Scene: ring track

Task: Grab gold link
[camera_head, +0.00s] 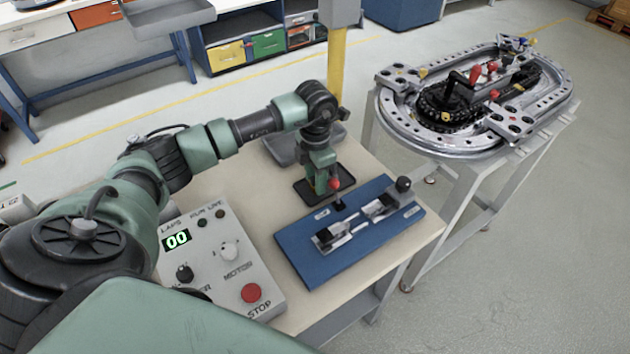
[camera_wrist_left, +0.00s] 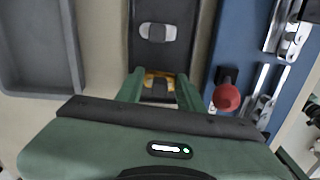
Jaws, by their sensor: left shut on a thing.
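The gold link (camera_wrist_left: 158,77) shows in the left wrist view between the two green fingers of my left gripper (camera_wrist_left: 160,86). The gripper is shut on it, and the fingers hide part of it. A silver link (camera_wrist_left: 157,32) lies on the dark tray (camera_wrist_left: 142,55), just beyond the fingertips. In the head view my left gripper (camera_head: 321,187) points down over the dark tray (camera_head: 306,193), beside the blue board; the gold link cannot be made out there. Whether the link touches the tray is not clear. My right gripper is not in view.
The blue board (camera_head: 300,262) with metal clamps and a red knob (camera_head: 335,183) stands close to the gripper's right. A control box (camera_head: 205,232) is at left, a grey bin (camera_head: 283,150) behind. The ring track (camera_head: 395,122) stands on a separate table at right.

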